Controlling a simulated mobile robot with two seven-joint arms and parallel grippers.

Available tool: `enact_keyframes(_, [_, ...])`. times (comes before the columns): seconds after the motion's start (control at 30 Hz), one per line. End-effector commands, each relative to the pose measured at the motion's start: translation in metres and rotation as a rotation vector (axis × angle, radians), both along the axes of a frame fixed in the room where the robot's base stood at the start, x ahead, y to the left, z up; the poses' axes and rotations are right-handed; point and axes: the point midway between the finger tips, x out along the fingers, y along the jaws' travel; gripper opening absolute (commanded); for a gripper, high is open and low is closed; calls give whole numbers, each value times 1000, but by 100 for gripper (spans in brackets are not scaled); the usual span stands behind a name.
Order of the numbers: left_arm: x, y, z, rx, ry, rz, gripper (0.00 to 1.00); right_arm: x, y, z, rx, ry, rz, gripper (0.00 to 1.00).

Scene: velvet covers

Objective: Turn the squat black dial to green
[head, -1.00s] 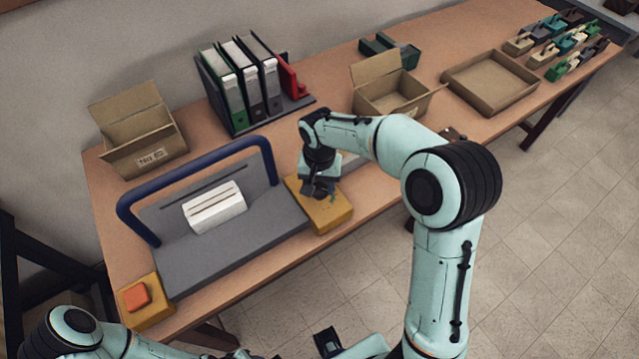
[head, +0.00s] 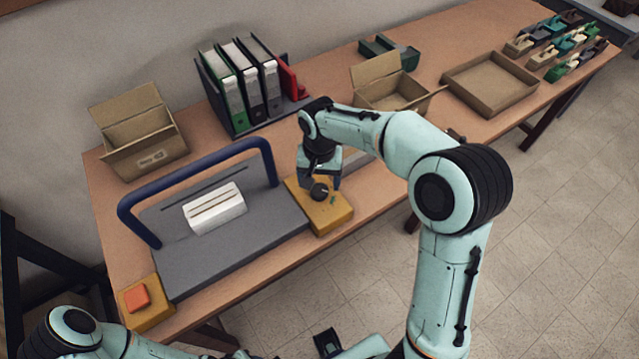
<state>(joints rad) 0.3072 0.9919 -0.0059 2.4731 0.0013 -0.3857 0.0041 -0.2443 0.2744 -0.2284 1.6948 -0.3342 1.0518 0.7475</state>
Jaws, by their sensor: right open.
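The squat black dial (head: 319,192) sits on top of a yellow box (head: 331,218) at the right end of the grey machine. A small green mark (head: 333,200) shows on the box to the right of the dial. My right gripper (head: 320,181) is open, pointing down just above and behind the dial, and appears apart from it. The dial's pointer direction is too small to tell. My left arm shows at the bottom left, but I cannot make out its fingers.
The grey machine (head: 225,250) with a blue bar handle (head: 200,173) and a white block (head: 214,207) stands left of the box. An orange button (head: 137,295) is on another yellow box. Binders (head: 250,85) and cardboard boxes (head: 140,140) stand behind.

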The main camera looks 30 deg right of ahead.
Motion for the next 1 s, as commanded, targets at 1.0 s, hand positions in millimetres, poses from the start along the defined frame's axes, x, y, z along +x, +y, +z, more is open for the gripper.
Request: enact_keyframes(1.0, [9, 0, 17, 0, -10, 0, 43, 0, 0, 103, 0, -1, 0, 76])
